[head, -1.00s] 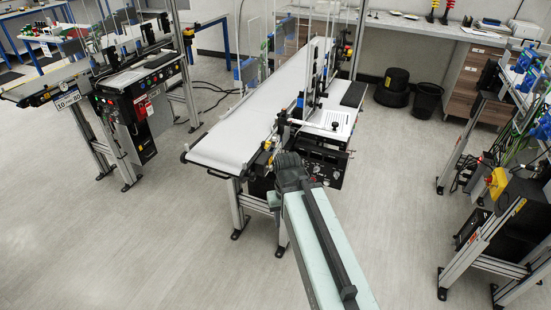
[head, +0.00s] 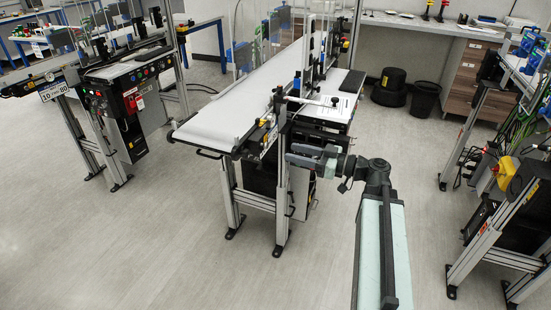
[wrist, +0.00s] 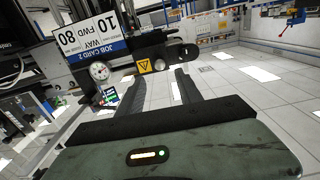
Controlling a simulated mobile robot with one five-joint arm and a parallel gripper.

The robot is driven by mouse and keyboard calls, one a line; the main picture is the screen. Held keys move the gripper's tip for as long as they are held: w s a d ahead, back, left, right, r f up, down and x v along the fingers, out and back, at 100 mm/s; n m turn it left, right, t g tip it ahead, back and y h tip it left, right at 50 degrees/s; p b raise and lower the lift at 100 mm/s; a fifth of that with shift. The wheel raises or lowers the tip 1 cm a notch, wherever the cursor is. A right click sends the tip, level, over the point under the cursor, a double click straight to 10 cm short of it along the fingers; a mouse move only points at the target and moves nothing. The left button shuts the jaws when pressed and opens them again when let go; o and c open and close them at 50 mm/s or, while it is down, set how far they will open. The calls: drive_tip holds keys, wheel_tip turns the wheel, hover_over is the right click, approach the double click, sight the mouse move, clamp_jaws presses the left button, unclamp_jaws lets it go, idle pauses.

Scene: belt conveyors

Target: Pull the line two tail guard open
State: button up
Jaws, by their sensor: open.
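My gripper (head: 291,158) points left beside the near end of the middle conveyor (head: 230,117), at its right side. In the wrist view its two fingers (wrist: 181,88) are apart with nothing between them. A black bar with a yellow warning label (wrist: 145,66) and a rounded end lies beyond the fingertips, apart from them. I cannot tell whether it is the tail guard. A job card (wrist: 93,36), marked with a 2, shows upside down beside it.
Another stand with a yellow box (head: 505,172) is at the right. A black bin (head: 425,98) stands at the back. The floor in front is clear.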

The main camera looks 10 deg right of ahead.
sight(267, 146)
drive_tip(key=x, duration=0.7)
drive_tip(key=shift+w+a, duration=0.25)
drive_tip(key=shift+a, duration=0.05)
drive_tip(key=shift+r, duration=0.1)
drive_tip(key=shift+c, duration=0.3)
clamp_jaws()
idle(0.7)
